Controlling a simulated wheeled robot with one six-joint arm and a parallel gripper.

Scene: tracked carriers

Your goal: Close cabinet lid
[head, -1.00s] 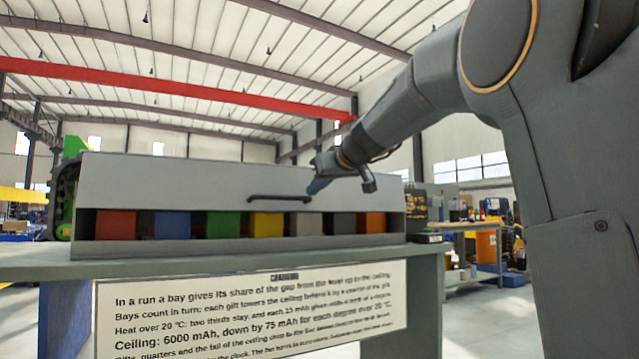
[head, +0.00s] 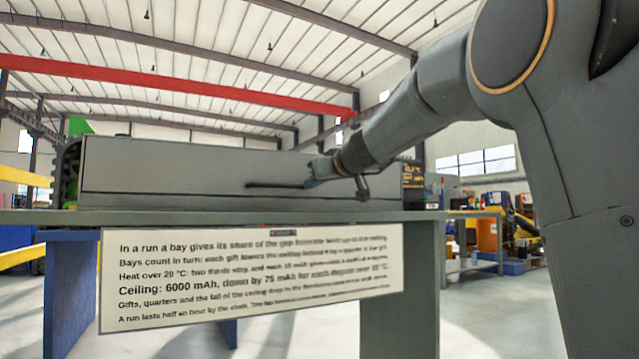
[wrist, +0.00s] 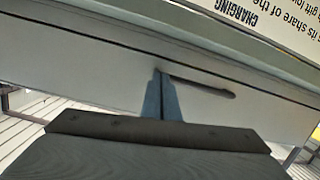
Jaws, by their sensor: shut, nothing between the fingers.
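The grey cabinet lid (head: 180,165) hangs down over the cabinet front in the head view, and the row of bays behind it is hidden. Its dark bar handle (head: 275,185) is near the lower right of the panel. My gripper (head: 312,182) is at the right end of this handle, close to the lid face. In the wrist view my gripper (wrist: 161,95) has its fingers together and empty, with the tips beside one end of the handle (wrist: 205,84). I cannot tell whether the tips touch the lid (wrist: 80,50).
The cabinet stands on a grey-green bench (head: 400,215). A white sign (head: 250,275) with charging text hangs on the bench front. A dark display box (head: 413,180) stands right of the cabinet, and a green tracked machine (head: 70,165) is behind its left end.

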